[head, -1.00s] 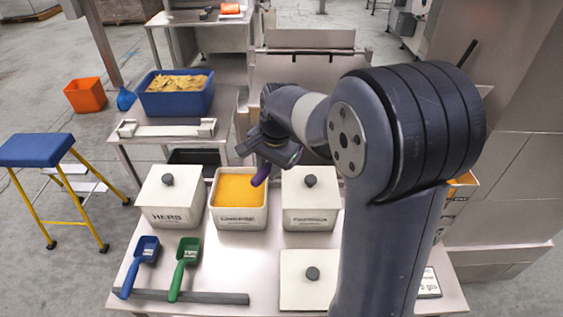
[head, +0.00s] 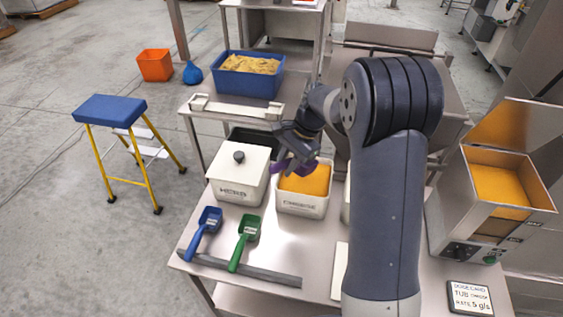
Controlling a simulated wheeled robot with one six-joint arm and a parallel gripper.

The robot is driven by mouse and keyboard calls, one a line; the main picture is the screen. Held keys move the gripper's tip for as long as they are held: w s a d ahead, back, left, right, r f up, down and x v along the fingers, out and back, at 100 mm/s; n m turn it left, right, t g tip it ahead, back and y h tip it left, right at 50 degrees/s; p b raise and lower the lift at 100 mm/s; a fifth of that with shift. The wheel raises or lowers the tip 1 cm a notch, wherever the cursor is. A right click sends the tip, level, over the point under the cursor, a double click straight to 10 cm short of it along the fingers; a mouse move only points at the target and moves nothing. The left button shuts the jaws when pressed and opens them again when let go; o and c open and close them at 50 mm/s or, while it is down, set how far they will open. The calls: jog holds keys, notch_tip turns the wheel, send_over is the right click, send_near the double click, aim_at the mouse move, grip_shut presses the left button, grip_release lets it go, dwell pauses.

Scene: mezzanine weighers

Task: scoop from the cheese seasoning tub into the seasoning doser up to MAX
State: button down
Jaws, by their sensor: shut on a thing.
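The cheese seasoning tub (head: 300,207) is a white open tub, labelled CHEESE and filled with orange powder. My gripper (head: 289,158) is shut on a purple scoop (head: 282,167) above the tub's back left edge. The scoop is partly hidden by the gripper, and I cannot tell whether it holds powder. The seasoning doser (head: 470,231) is a steel box at the right with its lid raised.
The lidded herb tub (head: 237,180) stands left of the cheese tub. A blue scoop (head: 205,230) and a green scoop (head: 244,240) lie in front, by a dark bar (head: 240,269). A dose card (head: 470,298) lies before the doser. My arm hides the table's middle.

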jog(key=shift+w+d+r+g+y+p, duration=0.15)
jog(key=shift+w+d+g+y+p, duration=0.6)
jog(key=shift+y, duration=0.35)
notch_tip(320, 180, down, 9)
jog(key=t+h+b, duration=0.1)
jog(key=h+b, duration=0.1)
jog(key=b, duration=0.6)
jog(key=shift+t, duration=0.35)
jog(key=shift+d, duration=0.1)
